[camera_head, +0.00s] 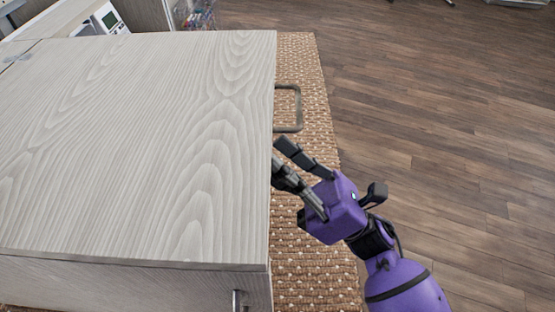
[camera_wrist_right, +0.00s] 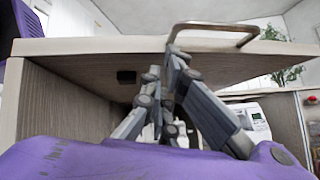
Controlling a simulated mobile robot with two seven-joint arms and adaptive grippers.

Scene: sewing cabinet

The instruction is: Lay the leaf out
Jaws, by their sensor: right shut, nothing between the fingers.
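The leaf (camera_head: 150,130) is a large pale wood-grain panel lying flat across the cabinet in the head view. A grey bar handle (camera_head: 298,108) sticks out from its right edge. In the right wrist view the leaf's edge (camera_wrist_right: 90,44) and the handle (camera_wrist_right: 245,28) show from below. My right gripper (camera_head: 276,153) is shut and empty, its fingertips close to the leaf's right edge, just nearer than the handle. In the wrist view the fingers (camera_wrist_right: 168,62) point up toward the edge near the handle's left end; I cannot tell whether they touch. My left gripper is out of view.
A woven mat (camera_head: 310,255) lies beside the cabinet, with open wood floor (camera_head: 440,110) to the right. A small metal pull (camera_head: 237,300) is on the cabinet's near side. A white device (camera_head: 108,18) stands at the back left.

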